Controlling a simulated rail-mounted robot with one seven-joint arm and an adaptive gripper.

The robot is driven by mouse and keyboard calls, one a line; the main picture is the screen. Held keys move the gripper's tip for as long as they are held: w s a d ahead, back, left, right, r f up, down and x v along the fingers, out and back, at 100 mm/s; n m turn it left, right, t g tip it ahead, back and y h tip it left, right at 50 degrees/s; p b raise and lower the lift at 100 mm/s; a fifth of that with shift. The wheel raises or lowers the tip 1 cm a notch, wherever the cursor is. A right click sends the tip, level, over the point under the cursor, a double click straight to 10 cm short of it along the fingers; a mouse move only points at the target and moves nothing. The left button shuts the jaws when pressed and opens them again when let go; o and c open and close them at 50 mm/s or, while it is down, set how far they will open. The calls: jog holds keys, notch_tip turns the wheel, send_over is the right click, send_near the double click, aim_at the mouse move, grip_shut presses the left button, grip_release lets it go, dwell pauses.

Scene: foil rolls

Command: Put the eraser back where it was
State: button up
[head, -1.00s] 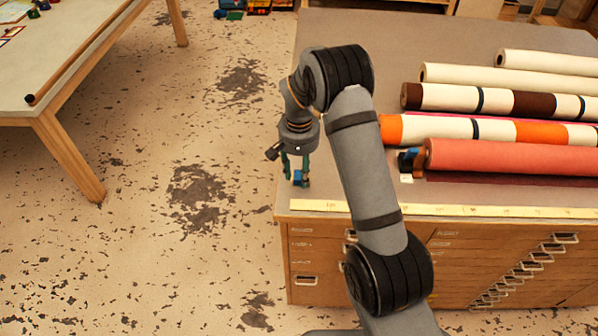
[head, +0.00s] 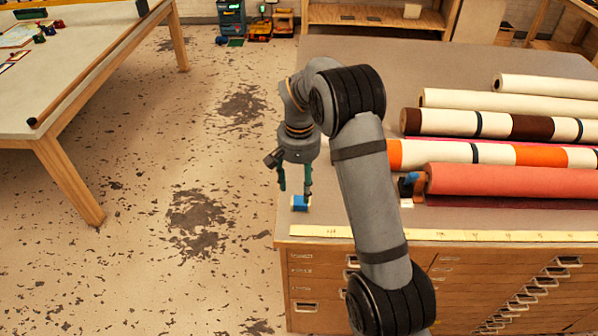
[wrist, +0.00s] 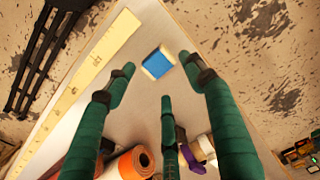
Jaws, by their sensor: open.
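The eraser (head: 300,203), a small block with a blue sleeve and cream ends, lies on the cabinet top near its front left corner. In the wrist view the eraser (wrist: 158,62) sits just beyond the fingertips, apart from them. My gripper (head: 295,191) has green fingers and is open and empty, just above the eraser. In the wrist view its several fingers are spread, with bare tabletop between them.
A yellow ruler (head: 420,235) runs along the front edge of the cabinet top (head: 400,48). Several rolls lie to the right, the red one (head: 510,180) nearest. A small blue and brown object (head: 410,185) sits at its end. Floor lies left of the cabinet.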

aim_at(298, 200)
notch_tip(298, 200, up, 6)
jog(key=shift+r, duration=0.2)
dwell(0.4)
notch_tip(298, 200, down, 12)
jog(key=shift+p, duration=0.65)
jog(key=shift+w+a+r+b, duration=0.1)
jog(key=shift+w+r+b, duration=0.1)
jog(key=shift+r+b, duration=0.25)
jog(key=shift+s+r, duration=0.1)
jog(key=shift+r, duration=0.6)
